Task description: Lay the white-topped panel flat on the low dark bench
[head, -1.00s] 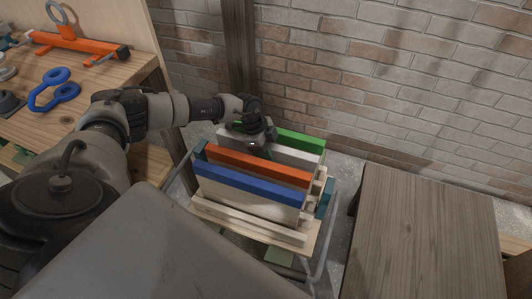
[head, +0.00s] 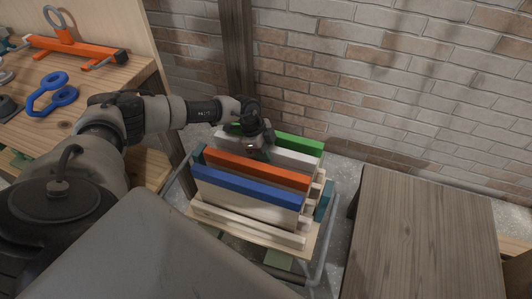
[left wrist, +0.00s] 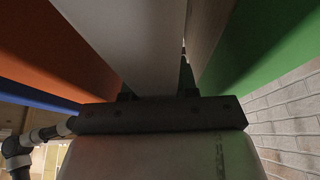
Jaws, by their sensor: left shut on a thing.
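The white-topped panel (head: 292,158) stands upright in a wooden rack on a cart, between the orange-topped panel and the green-topped panel. My left gripper (head: 262,152) is above it and shut on its top edge. In the left wrist view the white panel (left wrist: 135,40) runs into the jaws, with its neighbours close on both sides. The fingertips are mostly hidden. The low dark bench (head: 425,230) is at the right, and its wooden top is bare. My right gripper is not in view.
The orange-topped panel (head: 255,169), blue-topped panel (head: 245,185) and green-topped panel (head: 300,142) stand in the same rack. A metal cart rail (head: 325,250) lies between rack and bench. A workbench (head: 75,110) with tools is at left. A brick wall (head: 400,80) is behind.

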